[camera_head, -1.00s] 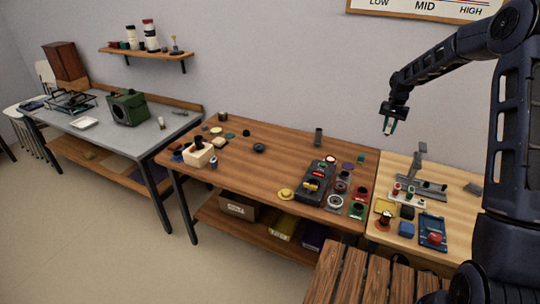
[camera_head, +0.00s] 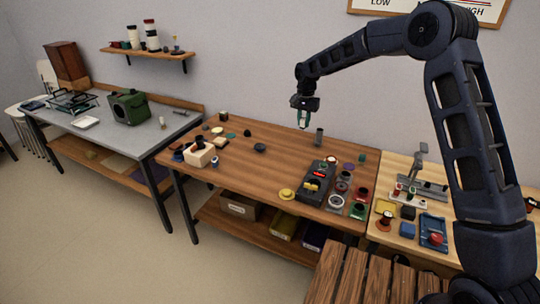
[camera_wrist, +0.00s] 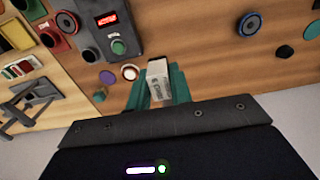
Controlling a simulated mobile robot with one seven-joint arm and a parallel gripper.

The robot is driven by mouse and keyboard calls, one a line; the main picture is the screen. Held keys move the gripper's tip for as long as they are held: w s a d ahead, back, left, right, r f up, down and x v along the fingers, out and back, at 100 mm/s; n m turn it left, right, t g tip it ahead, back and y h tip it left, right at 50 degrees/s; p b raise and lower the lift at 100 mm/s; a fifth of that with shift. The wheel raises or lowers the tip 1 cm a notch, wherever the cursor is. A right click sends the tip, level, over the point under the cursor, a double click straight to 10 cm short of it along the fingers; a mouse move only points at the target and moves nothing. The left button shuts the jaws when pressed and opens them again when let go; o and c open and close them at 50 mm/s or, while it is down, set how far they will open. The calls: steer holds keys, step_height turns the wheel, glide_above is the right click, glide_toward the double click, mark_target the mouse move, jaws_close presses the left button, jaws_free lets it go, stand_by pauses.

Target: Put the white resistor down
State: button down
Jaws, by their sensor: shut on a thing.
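The white resistor (camera_wrist: 158,82) shows in the wrist view as a small pale block with dark marks on its side. My gripper (camera_wrist: 158,76) is shut on it, with a teal finger on each side. In the head view my gripper (camera_head: 304,119) points down in the air, in front of the wall and over the back part of the brown wooden table (camera_head: 245,160).
A dark control box (camera_head: 316,183) with a red display stands right of the table's middle, with several round coloured parts beside it. The table's middle is mostly clear.

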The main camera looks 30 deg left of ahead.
steer(key=s+a, duration=0.3)
step_height(320, 180, down, 20)
steer(key=shift+w+a+r, duration=0.1)
steer(key=shift+r, duration=0.1)
stand_by(0.5)
steer(key=c, duration=1.3)
jaws_free()
steer(key=shift+f, duration=0.15)
steer(key=shift+o, duration=0.2)
step_height(320, 180, up, 12)
steer(key=shift+r, duration=0.2)
